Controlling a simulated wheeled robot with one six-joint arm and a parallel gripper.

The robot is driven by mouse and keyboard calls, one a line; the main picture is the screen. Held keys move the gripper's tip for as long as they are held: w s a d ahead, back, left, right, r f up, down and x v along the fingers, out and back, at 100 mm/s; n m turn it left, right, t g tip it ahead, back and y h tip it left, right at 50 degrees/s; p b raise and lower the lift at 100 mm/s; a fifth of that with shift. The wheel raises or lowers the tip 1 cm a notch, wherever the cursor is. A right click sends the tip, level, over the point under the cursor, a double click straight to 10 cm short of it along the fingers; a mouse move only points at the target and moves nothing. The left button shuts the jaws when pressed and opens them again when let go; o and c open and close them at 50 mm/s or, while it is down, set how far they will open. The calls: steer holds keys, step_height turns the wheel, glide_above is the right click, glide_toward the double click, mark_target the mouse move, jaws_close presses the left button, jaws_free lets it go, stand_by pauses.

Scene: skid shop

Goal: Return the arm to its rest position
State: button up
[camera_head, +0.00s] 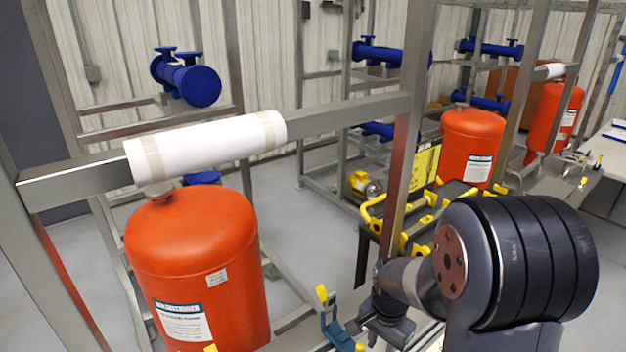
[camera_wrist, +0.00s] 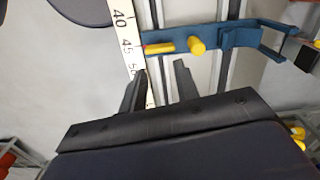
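My dark arm bulks large at the lower right of the head view, its wrist hanging low beside a steel post. In the wrist view my gripper (camera_wrist: 160,78) shows two dark fingers standing apart, with nothing held between them. They point toward a metal rail (camera_wrist: 204,72) and a white measuring scale (camera_wrist: 127,38) with black numbers. A blue clamp-like fitting (camera_wrist: 228,38) with yellow knobs lies across the rail just beyond the fingertips. The blue fitting also shows in the head view (camera_head: 335,328), left of my wrist. The fingertips are not clear in the head view.
A steel frame post (camera_head: 408,130) stands close beside my arm. A crossbeam carries a white wrapped pipe (camera_head: 205,145) above an orange tank (camera_head: 195,255). Yellow-handled black cases (camera_head: 425,215) sit behind the post. More orange tanks (camera_head: 470,145) and blue cylinders stand behind. Grey floor shows at centre.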

steer(key=n, duration=0.4)
steer(key=shift+f+n, duration=0.55)
steer(key=shift+n, duration=0.95)
steer(key=shift+f+n, duration=0.1)
steer(key=shift+n, duration=1)
